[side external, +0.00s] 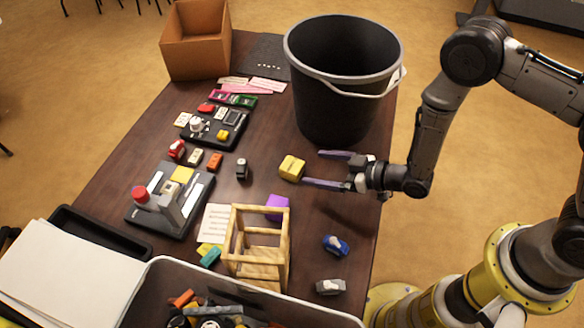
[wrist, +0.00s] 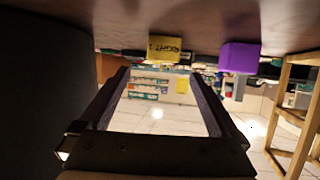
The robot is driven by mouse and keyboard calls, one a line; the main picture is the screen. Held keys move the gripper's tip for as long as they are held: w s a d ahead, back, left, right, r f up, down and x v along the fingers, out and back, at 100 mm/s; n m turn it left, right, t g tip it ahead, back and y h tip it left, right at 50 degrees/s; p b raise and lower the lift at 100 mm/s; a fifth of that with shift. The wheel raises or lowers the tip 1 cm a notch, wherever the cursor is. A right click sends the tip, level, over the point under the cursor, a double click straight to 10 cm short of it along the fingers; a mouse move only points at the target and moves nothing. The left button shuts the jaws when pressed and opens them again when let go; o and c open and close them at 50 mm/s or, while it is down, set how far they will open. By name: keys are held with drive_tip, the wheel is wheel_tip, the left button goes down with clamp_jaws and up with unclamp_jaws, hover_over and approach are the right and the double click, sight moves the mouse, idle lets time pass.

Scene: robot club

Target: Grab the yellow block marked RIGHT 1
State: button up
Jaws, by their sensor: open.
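The yellow block (side external: 291,168) sits on the dark wooden table (side external: 120,155), left of my gripper. In the wrist view the yellow block (wrist: 164,49) shows the marking "RIGHT 1" and lies ahead of the fingertips, between their lines. My gripper (side external: 325,169) is low over the table with its two purple-grey fingers spread wide and nothing between them. In the side view the fingertips point at the block, the lower finger's tip close to its near right side. In the wrist view my gripper (wrist: 158,72) frames empty space.
A black bucket (side external: 338,100) stands just behind my gripper. A wooden frame (side external: 258,272) and a purple block (side external: 277,206) stand on the near side. A small dark upright piece (side external: 241,169) is left of the yellow block. Toy cars (side external: 336,244) lie nearer the front.

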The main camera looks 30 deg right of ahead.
sight(296, 166)
drive_tip(key=shift+x, duration=3.45)
drive_tip(key=shift+s+a+f, duration=0.1)
drive_tip(key=shift+s, duration=0.05)
drive_tip(key=c, duration=1.5)
